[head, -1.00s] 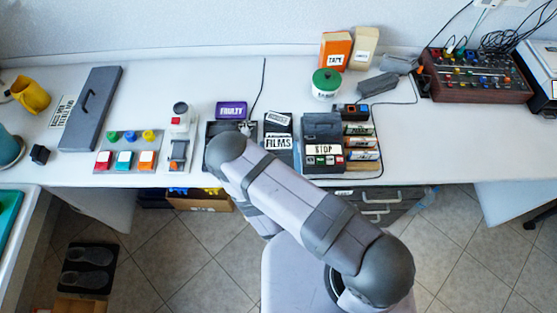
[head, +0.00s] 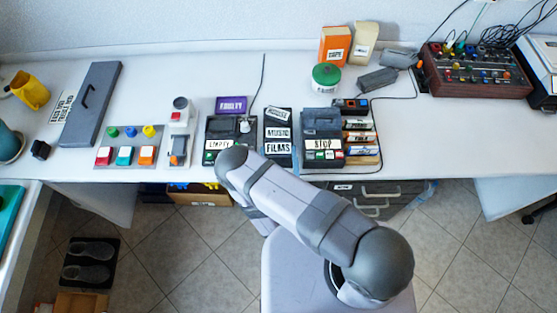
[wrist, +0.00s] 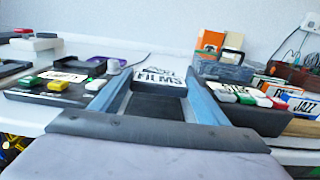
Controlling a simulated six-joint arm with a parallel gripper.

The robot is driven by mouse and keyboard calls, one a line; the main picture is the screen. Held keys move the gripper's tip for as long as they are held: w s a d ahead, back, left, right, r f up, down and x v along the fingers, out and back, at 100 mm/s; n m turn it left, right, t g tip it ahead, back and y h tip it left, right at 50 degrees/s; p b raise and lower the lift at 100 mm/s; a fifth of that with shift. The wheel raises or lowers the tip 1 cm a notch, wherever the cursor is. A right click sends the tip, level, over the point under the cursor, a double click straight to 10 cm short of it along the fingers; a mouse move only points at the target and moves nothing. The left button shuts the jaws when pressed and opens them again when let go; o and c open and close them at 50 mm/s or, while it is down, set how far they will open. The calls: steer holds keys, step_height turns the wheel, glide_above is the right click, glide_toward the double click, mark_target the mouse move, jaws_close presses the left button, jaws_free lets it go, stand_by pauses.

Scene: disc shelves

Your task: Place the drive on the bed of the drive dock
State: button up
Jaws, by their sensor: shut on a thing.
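The drive dock (head: 245,143) is a dark unit with an "EMPTY" label and small coloured buttons. It also shows at the left in the wrist view (wrist: 82,92). The drive labelled FILMS (wrist: 158,76) sits between the tips of my gripper (wrist: 157,88), which is shut on it. In the head view, the FILMS label (head: 278,149) shows at the front of the dark drive stand (head: 289,118), below the MUSIC label (head: 277,133). I cannot tell whether the drive still touches the stand.
A player labelled STOP (head: 322,125) is close on the right, with a stack of labelled cases (head: 360,137) beside it. A purple FAULTY box (head: 231,104) lies behind the dock. A button panel (head: 128,160) is to the left.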

mark_target(279, 165)
steer(key=shift+f, duration=1.85)
steer(key=shift+f, duration=0.1)
steer(key=shift+f, duration=0.1)
steer(key=o, duration=1.1)
steer(key=shift+o, duration=0.2)
steer(key=shift+s+f, duration=0.15)
steer(key=shift+s, duration=0.7)
steer(key=shift+s+a+r+b, duration=0.15)
steer(key=shift+s+b, duration=0.55)
steer(key=shift+s, duration=0.7)
steer(key=shift+s+d+r+b, duration=0.15)
steer(key=shift+s+b, duration=0.5)
steer(key=shift+s, duration=0.75)
